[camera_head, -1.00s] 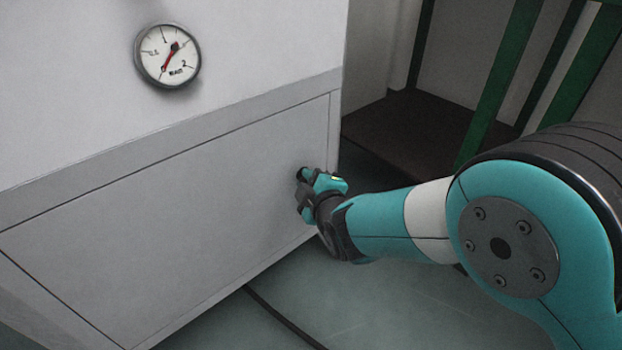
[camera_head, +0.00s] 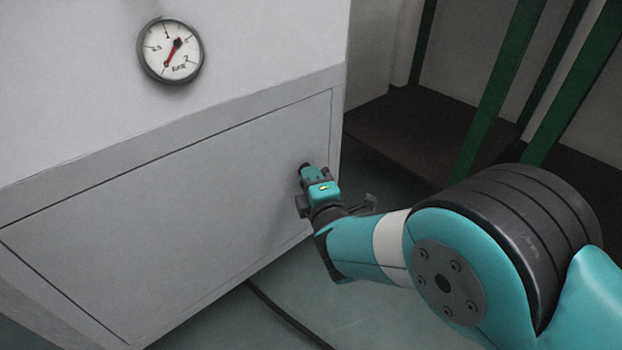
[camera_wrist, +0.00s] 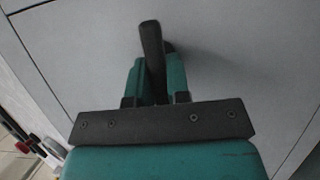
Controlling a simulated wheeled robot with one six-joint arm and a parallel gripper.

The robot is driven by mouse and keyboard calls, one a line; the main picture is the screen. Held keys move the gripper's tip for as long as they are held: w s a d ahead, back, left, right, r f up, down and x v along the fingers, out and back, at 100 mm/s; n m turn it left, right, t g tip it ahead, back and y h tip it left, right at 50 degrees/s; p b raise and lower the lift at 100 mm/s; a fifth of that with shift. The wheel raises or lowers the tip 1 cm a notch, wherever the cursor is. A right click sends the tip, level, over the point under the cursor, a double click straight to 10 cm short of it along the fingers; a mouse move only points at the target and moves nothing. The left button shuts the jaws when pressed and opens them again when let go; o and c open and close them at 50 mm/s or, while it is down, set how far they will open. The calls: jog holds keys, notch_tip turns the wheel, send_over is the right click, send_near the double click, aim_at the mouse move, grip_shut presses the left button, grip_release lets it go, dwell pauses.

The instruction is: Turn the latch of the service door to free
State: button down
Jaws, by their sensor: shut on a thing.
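The service door (camera_head: 180,215) is a flat grey panel low on the cabinet, outlined by a dark seam. It also fills most of the wrist view (camera_wrist: 255,55). The latch (camera_wrist: 152,45) is a dark, narrow handle near the door's right side. In the wrist view it stands between the two teal fingers of my gripper (camera_wrist: 155,80), with its upper end sticking out past them. My gripper (camera_head: 305,172) is shut on the latch, close against the door. In the head view the gripper hides most of the latch.
A round pressure gauge (camera_head: 171,50) with a red needle is on the cabinet above the door. Green posts (camera_head: 497,90) stand at the right behind my arm. A dark cable (camera_head: 285,315) lies on the floor below the cabinet.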

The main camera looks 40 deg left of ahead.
dwell(0.3)
jog(key=c, duration=1.1)
grip_release()
jog(key=b+v, duration=1.3)
jog(key=v, duration=0.4)
jog(key=shift+s+d+f, duration=0.1)
jog(key=shift+s+d, duration=0.05)
jog(key=shift+d, duration=0.05)
